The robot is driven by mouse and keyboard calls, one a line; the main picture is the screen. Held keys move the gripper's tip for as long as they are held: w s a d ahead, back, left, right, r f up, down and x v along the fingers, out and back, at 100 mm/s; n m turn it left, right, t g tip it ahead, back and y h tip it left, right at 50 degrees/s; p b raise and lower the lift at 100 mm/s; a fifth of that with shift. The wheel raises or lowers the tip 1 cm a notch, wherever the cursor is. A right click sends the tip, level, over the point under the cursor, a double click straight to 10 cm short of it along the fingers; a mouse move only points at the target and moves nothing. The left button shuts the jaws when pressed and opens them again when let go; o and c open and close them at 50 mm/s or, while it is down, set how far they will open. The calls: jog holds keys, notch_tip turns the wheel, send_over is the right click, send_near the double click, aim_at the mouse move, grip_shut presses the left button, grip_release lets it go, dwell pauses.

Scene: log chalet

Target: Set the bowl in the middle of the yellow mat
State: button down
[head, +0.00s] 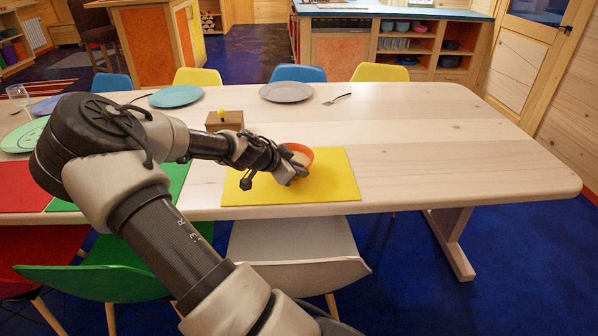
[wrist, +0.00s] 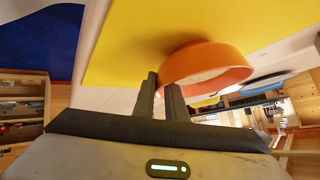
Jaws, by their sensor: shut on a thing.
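The orange bowl (head: 299,151) with a pale inside is at the back middle part of the yellow mat (head: 335,182) in the head view. In the wrist view the bowl (wrist: 225,62) shows against the yellow mat (wrist: 125,35), with a shadow beside it. My gripper (head: 288,173) is at the bowl's near side, shut on its rim; its two fingers (wrist: 161,88) show in the wrist view. The gripper hides part of the bowl. I cannot tell whether the bowl's base touches the mat.
Grey-blue (head: 286,91) and teal (head: 176,96) plates and a fork (head: 337,99) lie farther back. The table's right side (head: 450,150) is clear. A white chair (head: 295,245) stands in front.

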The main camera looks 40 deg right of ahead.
jog(key=c, duration=1.8)
grip_release()
